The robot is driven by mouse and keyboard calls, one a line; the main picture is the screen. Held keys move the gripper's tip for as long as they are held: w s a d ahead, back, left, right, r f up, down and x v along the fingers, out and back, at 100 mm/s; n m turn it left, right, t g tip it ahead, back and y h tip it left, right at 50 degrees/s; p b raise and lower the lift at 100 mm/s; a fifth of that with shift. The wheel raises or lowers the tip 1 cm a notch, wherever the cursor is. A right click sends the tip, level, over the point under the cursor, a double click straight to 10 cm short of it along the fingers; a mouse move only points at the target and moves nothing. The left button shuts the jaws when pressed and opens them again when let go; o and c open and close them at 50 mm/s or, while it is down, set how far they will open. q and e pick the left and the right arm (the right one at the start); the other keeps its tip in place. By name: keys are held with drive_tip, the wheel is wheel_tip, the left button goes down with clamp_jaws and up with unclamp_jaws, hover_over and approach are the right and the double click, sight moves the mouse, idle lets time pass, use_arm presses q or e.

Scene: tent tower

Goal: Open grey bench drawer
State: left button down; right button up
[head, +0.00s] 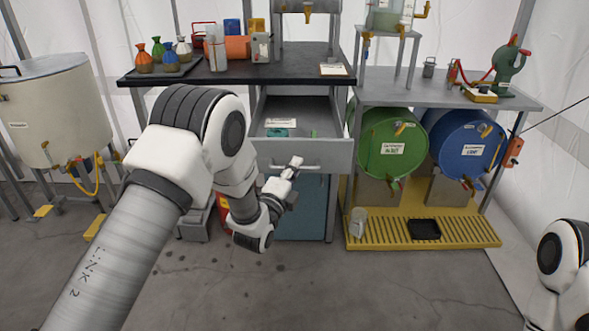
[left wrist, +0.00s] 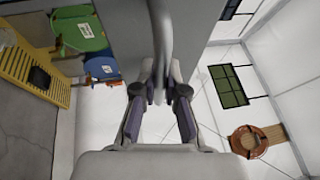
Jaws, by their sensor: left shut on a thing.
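The grey bench drawer (head: 335,155) is pulled well out from under the black bench top, and its inside shows. Its pale bar handle (head: 309,168) runs along the front. My left gripper (head: 291,168) is at the handle and shut on it. In the left wrist view the handle (left wrist: 160,40) comes down between the two fingers of my left gripper (left wrist: 160,88). The gripper hides part of the handle in the head view. My right gripper is out of view; only part of my right arm shows at the right edge.
A teal item (head: 277,132) and a paper label lie in the drawer. The black bench (head: 220,75) above carries bottles and boxes. To the right stand a green barrel (head: 385,165) and a blue barrel (head: 455,135) over a yellow grate (head: 385,237). The floor in front is clear.

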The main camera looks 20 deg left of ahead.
use_arm(q)
drive_tip(key=c, duration=1.2)
unclamp_jaws()
drive_tip(key=v, duration=1.2)
drive_tip(key=shift+f, duration=0.1)
